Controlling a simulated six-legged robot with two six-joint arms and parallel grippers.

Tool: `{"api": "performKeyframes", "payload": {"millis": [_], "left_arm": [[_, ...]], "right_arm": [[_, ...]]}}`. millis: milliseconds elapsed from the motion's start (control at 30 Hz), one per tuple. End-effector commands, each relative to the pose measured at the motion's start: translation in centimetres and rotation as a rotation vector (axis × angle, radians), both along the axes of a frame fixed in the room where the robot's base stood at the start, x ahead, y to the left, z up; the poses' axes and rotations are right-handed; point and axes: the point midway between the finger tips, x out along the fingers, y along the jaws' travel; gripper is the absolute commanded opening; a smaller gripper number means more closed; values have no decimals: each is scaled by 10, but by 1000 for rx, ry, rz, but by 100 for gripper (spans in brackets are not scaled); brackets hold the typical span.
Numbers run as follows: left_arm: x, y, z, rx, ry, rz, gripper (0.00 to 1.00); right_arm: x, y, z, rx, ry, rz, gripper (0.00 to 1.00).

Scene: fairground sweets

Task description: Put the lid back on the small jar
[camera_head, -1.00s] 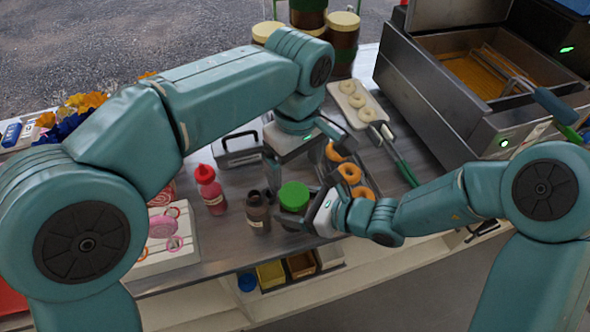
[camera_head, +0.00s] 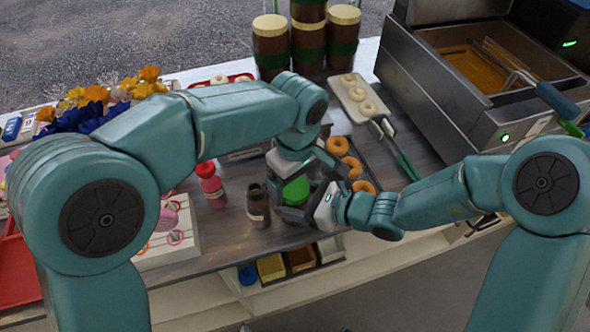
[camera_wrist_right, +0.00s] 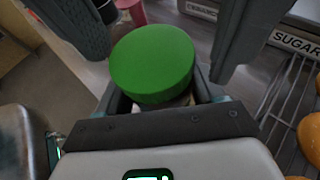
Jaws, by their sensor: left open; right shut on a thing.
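The round green lid (camera_head: 296,190) sits on top of the small jar (camera_wrist_right: 183,101), whose body is mostly hidden under it and between my fingers. In the right wrist view the lid (camera_wrist_right: 152,63) looks level and seems to rest on the jar; whether it is fully seated I cannot tell. My right gripper (camera_head: 292,212) is shut on the small jar from the right, below the lid. My left gripper (camera_head: 298,178) is open above, its dark fingers on either side of the lid with gaps showing in the right wrist view (camera_wrist_right: 160,62).
A brown bottle (camera_head: 258,207) and a red bottle (camera_head: 211,188) stand close to the left. Doughnuts (camera_head: 351,167) lie on a rack to the right. The fryer (camera_head: 450,80) is at the back right, big stacked jars (camera_head: 271,48) at the back. Open bins (camera_head: 271,267) sit below the counter edge.

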Motion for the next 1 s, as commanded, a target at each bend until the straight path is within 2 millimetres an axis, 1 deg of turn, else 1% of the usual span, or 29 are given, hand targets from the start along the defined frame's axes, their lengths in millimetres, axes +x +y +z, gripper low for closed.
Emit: {"api": "performKeyframes", "payload": {"millis": [267, 300, 367, 400, 467, 500, 667, 867, 1000], "left_arm": [[0, 0, -2, 0, 0, 0, 88], [0, 0, -2, 0, 0, 0, 84], [0, 0, -2, 0, 0, 0, 65], [0, 0, -2, 0, 0, 0, 52], [0, 0, -2, 0, 0, 0, 32], [0, 0, -2, 0, 0, 0, 29], [0, 0, -2, -1, 0, -21, 29], [0, 0, -2, 2, 4, -253, 29], [0, 0, -2, 2, 5, -300, 28]], "right_arm": [[0, 0, 1, 1, -2, -1, 0], [0, 0, 1, 1, -2, -1, 0], [0, 0, 1, 1, -2, -1, 0], [0, 0, 1, 1, -2, -1, 0], [0, 0, 1, 1, -2, -1, 0], [0, 0, 1, 1, -2, -1, 0], [0, 0, 1, 1, -2, 0, 0], [0, 0, 1, 1, -2, 0, 0], [0, 0, 1, 1, -2, 0, 0]]}}
